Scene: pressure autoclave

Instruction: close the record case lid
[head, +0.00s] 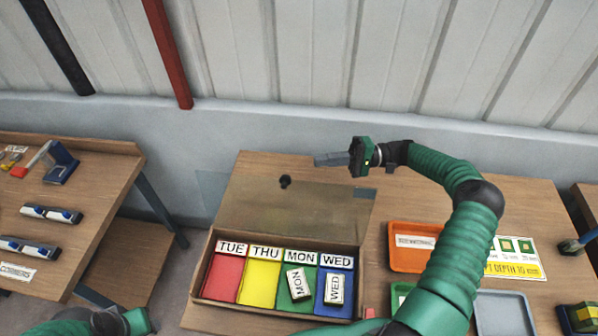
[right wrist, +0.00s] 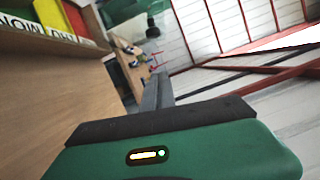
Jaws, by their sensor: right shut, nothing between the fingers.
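The record case (head: 208,302) is a brown box on the table with red, yellow, green and blue compartments labelled TUE, THU, MON and WED. Its transparent lid (head: 270,205) stands open, leaning back behind the box, with a dark knob (head: 285,182) near its far edge. A MON block (head: 297,284) lies tilted in the green compartment and a WED block (head: 335,288) in the blue one. My right gripper (head: 318,160) is shut and empty, behind and right of the knob, apart from it. It also shows in the right wrist view (right wrist: 157,88). My left arm shows at bottom left; its fingers are not visible.
A side table (head: 95,165) with tools stands left. The table behind the case is clear.

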